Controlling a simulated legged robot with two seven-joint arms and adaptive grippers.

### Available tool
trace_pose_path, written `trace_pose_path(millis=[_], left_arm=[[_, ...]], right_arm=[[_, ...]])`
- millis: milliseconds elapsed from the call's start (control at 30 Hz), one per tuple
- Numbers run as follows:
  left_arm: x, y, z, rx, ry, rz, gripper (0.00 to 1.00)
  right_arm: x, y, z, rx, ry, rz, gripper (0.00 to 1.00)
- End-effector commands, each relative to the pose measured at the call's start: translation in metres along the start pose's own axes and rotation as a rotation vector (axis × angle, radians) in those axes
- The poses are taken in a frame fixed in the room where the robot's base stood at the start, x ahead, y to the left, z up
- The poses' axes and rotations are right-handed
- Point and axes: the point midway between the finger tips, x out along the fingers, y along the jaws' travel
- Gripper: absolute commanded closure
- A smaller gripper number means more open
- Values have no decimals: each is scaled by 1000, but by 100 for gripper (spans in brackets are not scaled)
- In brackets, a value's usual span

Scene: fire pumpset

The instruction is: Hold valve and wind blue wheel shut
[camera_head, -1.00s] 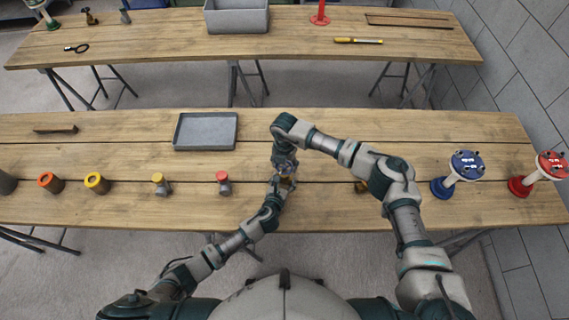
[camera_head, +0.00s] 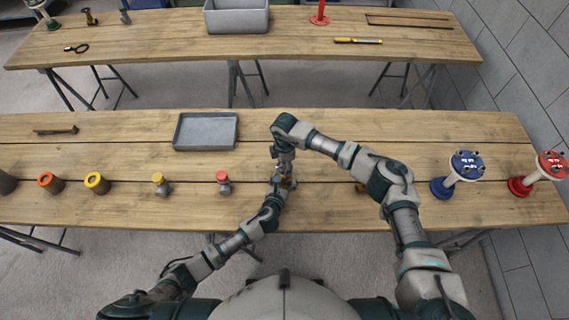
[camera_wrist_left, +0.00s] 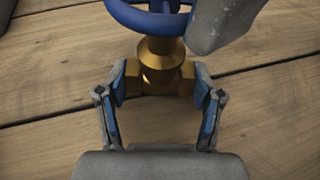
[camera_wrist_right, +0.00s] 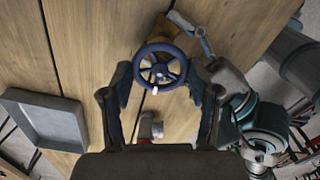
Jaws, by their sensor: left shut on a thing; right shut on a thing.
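The brass valve (camera_wrist_left: 160,72) stands upright on the near table, its blue wheel (camera_wrist_left: 150,18) on top. My left gripper (camera_wrist_left: 159,84) is shut on the brass body, a finger on each side, below the wheel. My right gripper (camera_wrist_right: 160,76) comes down from above, its fingers around the blue wheel (camera_wrist_right: 160,68), and is shut on it. One right finger also shows beside the wheel in the left wrist view. In the head view, my left gripper (camera_head: 284,183) and right gripper (camera_head: 284,172) meet at the valve and mostly hide it.
A grey tray (camera_head: 206,131) lies behind and left of the valve. Red-topped (camera_head: 223,183) and yellow-topped (camera_head: 161,184) fittings stand to the left. Blue (camera_head: 458,172) and red (camera_head: 538,172) flanged pieces stand at the right. A second table (camera_head: 300,46) is behind.

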Motion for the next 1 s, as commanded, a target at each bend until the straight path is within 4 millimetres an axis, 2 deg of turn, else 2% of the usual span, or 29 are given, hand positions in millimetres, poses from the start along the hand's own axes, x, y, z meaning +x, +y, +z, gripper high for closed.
trace_pose_path(millis=[400,1000], left_arm=[[0,0,1,-3,-1,-1,92],[0,1,0,-3,0,2,92]], right_arm=[[-1,0,0,242,1,1,74],[-1,0,-1,297,2,0,74]])
